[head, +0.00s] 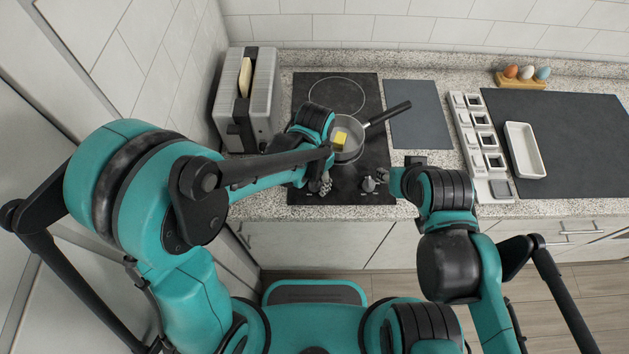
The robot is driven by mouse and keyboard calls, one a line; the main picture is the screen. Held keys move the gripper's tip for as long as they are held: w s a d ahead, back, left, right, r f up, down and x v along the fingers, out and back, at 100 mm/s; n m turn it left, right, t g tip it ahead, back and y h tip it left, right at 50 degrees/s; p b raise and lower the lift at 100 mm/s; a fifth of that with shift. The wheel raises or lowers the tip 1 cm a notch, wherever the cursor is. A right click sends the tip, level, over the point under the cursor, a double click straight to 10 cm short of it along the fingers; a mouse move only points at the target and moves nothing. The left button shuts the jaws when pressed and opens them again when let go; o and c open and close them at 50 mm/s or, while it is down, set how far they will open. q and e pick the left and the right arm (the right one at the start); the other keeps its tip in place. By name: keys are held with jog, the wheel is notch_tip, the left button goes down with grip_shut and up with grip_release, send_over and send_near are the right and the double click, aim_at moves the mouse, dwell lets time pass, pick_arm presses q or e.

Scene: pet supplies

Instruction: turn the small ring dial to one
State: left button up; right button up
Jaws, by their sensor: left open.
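The black cooktop (300,105) lies on the counter ahead, with a large ring marked at the back and the pan over its front part. A small grey dial (369,184) shows at its front edge, right of centre. My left gripper (321,186) is open over the front left of the cooktop, pointing down, and hides what lies under it. No number or mark on a dial is readable. My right gripper (382,175) is close beside the grey dial. Its fingers are too small to tell their opening or whether they touch the dial.
A grey pan (354,151) with a yellow block (339,140) stands on the cooktop, its black handle (390,113) reaching right. A toaster (262,101) with bread (245,77) stands left. White containers (466,125), a white tray (525,150) and an egg holder (522,82) are right.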

pick_arm(q)
jog(key=shift+f, duration=0.15)
grip_shut()
jog(key=shift+m, duration=0.4)
jog(key=m, duration=0.2)
jog(key=shift+m+b, duration=0.3)
jog(key=shift+m, duration=0.1)
jog(key=m, duration=0.3)
jog(key=shift+m, duration=0.3)
jog(key=m+b, duration=0.1)
jog(key=m, duration=0.5)
jog(key=shift+m, duration=0.4)
